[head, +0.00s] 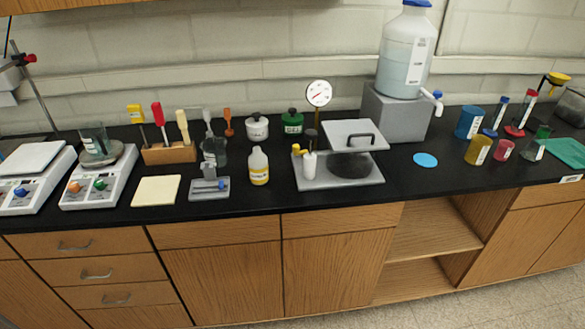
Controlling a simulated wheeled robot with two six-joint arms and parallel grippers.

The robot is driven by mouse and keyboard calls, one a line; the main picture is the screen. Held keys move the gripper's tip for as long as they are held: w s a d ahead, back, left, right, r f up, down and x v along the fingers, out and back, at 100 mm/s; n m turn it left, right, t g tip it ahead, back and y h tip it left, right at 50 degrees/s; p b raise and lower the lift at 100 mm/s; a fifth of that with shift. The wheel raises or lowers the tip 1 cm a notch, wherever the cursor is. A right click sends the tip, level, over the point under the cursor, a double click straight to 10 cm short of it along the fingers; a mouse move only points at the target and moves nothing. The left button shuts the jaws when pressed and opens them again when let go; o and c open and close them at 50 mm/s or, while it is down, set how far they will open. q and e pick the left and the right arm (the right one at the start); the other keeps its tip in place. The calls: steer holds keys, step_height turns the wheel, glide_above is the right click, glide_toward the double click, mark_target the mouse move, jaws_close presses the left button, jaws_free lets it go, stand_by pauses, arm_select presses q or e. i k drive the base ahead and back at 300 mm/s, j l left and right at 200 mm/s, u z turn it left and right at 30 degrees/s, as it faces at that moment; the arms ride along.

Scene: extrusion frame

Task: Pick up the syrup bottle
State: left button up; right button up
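A small whitish bottle (259,160) with a yellow band and dark lettering on its label stands upright near the front of the black bench top, left of a grey plate. It is the likeliest syrup bottle, but its lettering is too small to read. A large translucent jug (405,58) with a blue cap and a white label stands on a grey block at the back right. Neither of my grippers shows in the head view, so nothing is seen holding the bottle.
Left of the bottle is a small grey stand (210,188). Behind are a white pot (257,126) and a green pot (292,121). The bench strip before the bottle is clear.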

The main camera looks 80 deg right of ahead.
mark_target(258, 161)
steer(key=z, duration=2.6)
